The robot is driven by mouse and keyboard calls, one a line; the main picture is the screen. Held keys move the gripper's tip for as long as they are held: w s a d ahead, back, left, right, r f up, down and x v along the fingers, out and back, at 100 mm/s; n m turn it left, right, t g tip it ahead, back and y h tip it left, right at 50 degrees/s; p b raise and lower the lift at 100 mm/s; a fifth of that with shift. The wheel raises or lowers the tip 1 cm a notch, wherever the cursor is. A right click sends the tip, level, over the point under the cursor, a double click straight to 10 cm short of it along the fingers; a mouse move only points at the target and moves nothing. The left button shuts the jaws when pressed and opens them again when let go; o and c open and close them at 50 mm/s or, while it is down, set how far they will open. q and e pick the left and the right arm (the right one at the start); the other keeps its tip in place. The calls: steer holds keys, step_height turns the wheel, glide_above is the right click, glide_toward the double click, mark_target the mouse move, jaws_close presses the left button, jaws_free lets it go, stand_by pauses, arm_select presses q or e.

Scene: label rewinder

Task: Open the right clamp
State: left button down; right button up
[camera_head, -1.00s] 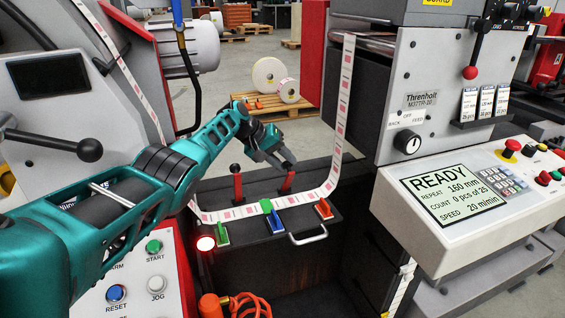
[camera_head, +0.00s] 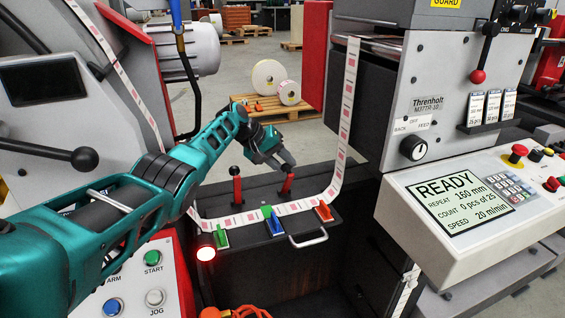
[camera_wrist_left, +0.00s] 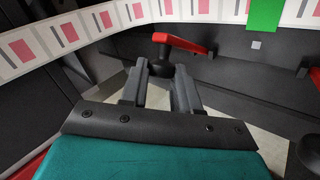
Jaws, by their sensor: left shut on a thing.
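The right clamp (camera_head: 287,184) has a red lever on the dark splice table, behind the label strip. Its lever also shows in the left wrist view (camera_wrist_left: 185,43), ending in a dark part between the fingers. My left gripper (camera_head: 287,168) reaches down to this lever from behind and is shut on it; its fingertips also show in the left wrist view (camera_wrist_left: 161,70). The fingers hide the lever's upper end in the head view. The left clamp (camera_head: 237,186) stands upright with a red handle, apart from the gripper. My right gripper is not in view.
The label strip (camera_head: 293,207) runs across the table (camera_head: 205,190) in front of the clamps and rises at the right. A control panel (camera_head: 450,210) stands at the right.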

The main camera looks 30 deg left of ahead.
arm_select(q)
steer(key=shift+r, duration=0.15)
stand_by(0.5)
steer(key=c, duration=0.9)
jaws_free()
steer(key=shift+o, duration=0.2)
steer(key=p+v, duration=0.7)
steer(key=shift+s, duration=0.15)
steer(key=shift+a+r, duration=0.1)
